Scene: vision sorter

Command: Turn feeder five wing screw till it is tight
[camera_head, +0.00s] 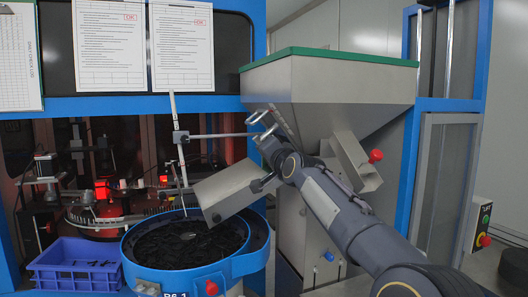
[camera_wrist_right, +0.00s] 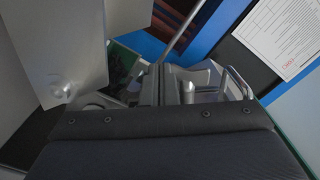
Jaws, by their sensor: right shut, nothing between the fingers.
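My right gripper (camera_head: 261,125) is at the centre of the head view, in front of the hopper's left side and above the chute. It is shut and empty. In the right wrist view its metal fingers (camera_wrist_right: 175,88) are close together beyond my dark wrist housing. A thin horizontal rod (camera_head: 218,135) ends close to the gripper; I cannot tell if they touch. The rod runs from a clamp (camera_head: 181,137) on an upright post. I cannot make out a wing screw for certain. The round blue feeder bowl (camera_head: 250,262) holds dark small parts. My left gripper is not in view.
A grey hopper (camera_head: 330,85) with a green rim stands behind my right arm. A sloping metal chute (camera_head: 228,190) overhangs the bowl. A blue crate (camera_head: 75,270) is at lower left. Red-lit stations (camera_head: 105,190) sit behind the bowl. Red knobs (camera_head: 376,156) stick out.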

